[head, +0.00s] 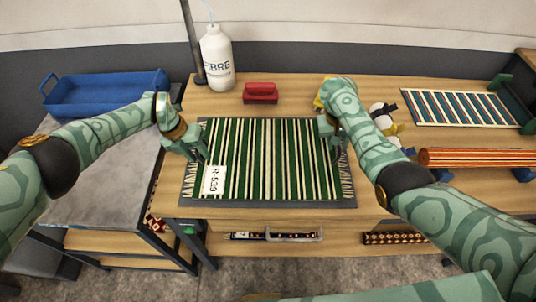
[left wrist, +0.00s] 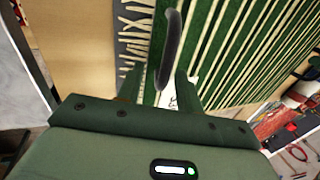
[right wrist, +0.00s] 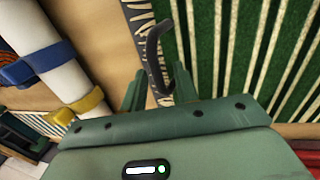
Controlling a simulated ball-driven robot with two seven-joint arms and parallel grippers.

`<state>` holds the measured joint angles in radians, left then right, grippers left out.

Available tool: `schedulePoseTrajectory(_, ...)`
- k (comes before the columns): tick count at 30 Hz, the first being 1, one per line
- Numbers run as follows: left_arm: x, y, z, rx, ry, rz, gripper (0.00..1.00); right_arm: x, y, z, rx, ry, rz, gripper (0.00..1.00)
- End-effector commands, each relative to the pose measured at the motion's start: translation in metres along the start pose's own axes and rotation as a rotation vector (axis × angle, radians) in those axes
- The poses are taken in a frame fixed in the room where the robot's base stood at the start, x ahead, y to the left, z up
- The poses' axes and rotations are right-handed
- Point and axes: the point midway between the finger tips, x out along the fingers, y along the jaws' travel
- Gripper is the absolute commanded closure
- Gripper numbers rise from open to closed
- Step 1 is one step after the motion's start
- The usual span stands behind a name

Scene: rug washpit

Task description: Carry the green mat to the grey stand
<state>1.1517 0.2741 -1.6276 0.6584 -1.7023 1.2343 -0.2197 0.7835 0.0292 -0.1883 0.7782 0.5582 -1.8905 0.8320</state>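The green mat (head: 270,160) has cream stripes, fringed sides and a white "R-533" label. It lies flat on a dark grey board (head: 270,203) on the wooden bench. My left gripper (head: 197,152) is at its left edge, with a dark curved handle (left wrist: 171,45) between its parted fingers. My right gripper (head: 333,133) is at the right edge, with a similar handle (right wrist: 153,55) between its parted fingers. Small gaps seem to show beside both handles; contact is unclear. The grey-topped stand (head: 105,195) is at the left, partly behind my left arm.
A blue tray (head: 105,92) sits at the back of the stand. A white bottle (head: 216,60) and red brush (head: 260,92) stand behind the mat. A striped mat (head: 460,107) and a rolled orange mat (head: 475,158) lie at the right. A dark post (head: 191,40) rises at the bench's back left.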

Motion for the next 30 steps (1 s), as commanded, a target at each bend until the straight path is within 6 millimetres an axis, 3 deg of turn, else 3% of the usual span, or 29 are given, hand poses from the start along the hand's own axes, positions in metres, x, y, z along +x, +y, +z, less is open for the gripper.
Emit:
schedulePoseTrajectory(4, 0.000, 0.000, 0.000, 0.000, 0.000, 0.000, 0.67, 0.000, 0.000, 0.000, 0.000, 0.000, 0.000, 0.73)
schedulePoseTrajectory(7, 0.000, 0.000, 0.000, 0.000, 0.000, 0.000, 0.94, 0.000, 0.000, 0.000, 0.000, 0.000, 0.000, 1.00)
schedulePoseTrajectory(8, 0.000, 0.000, 0.000, -0.001, 0.000, 0.000, 1.00, 0.000, 0.000, 0.000, 0.000, 0.000, 0.000, 1.00)
schedulePoseTrajectory(20, -0.006, -0.001, 0.001, -0.002, -0.002, 0.000, 1.00, -0.005, 0.001, 0.000, 0.002, 0.002, 0.001, 1.00)
schedulePoseTrajectory(30, -0.049, -0.015, 0.002, 0.001, -0.015, 0.001, 1.00, -0.050, 0.011, -0.001, 0.005, 0.014, 0.000, 1.00)
